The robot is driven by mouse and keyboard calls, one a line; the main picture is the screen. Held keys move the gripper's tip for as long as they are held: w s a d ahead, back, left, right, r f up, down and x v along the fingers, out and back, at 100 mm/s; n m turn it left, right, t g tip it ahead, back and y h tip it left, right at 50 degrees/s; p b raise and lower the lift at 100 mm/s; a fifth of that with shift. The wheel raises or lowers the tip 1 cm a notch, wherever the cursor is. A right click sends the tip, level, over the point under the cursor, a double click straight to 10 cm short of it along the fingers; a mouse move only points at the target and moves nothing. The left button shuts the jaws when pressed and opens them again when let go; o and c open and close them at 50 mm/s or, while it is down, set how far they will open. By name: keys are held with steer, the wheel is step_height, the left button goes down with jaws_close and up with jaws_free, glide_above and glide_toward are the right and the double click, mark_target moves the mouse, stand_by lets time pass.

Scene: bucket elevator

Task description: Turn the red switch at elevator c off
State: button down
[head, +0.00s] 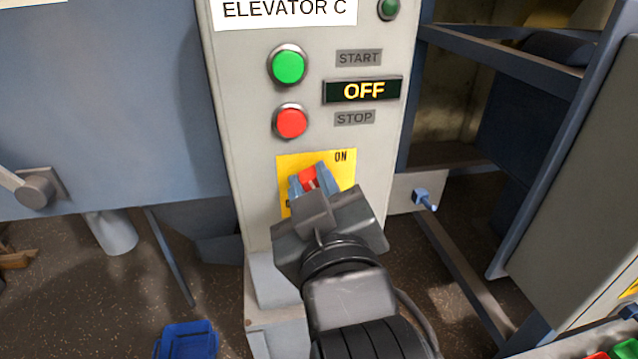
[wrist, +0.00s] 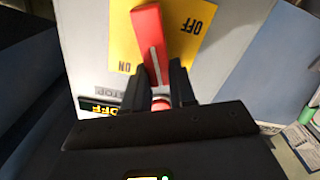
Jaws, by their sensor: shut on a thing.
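The red switch (head: 309,177) sits on a yellow plate (head: 345,174) on the grey elevator C panel, below the stop button. ON shows at the plate's upper right; the lower-left label is mostly hidden by my gripper. My gripper (head: 312,184) is shut on the switch handle, with one finger on each side. In the wrist view the switch (wrist: 149,40) is a red lever with a white line, held near its end between my fingers (wrist: 161,73). There the plate's ON and OFF labels appear upside down. The exact switch setting is hard to tell.
Above the switch are a green start button (head: 288,65), a red stop button (head: 290,122) and a display (head: 363,90) reading OFF. A blue bin (head: 187,340) stands on the floor at left. Blue frame bars (head: 500,60) stand at right.

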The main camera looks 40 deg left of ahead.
steer(key=f+n+b, duration=0.1)
steer(key=n, duration=0.3)
steer(key=n+b, duration=0.1)
steer(key=n, duration=0.3)
steer(key=s+a+f+n+b, duration=0.1)
steer(key=n, duration=0.4)
steer(key=shift+s+f+b, duration=0.1)
steer(key=shift+f+b, duration=0.2)
stand_by(0.3)
steer(key=c, duration=0.9)
jaws_free()
steer(key=shift+b+v, duration=0.65)
steer(key=shift+v, duration=3.2)
steer(key=shift+f, duration=0.1)
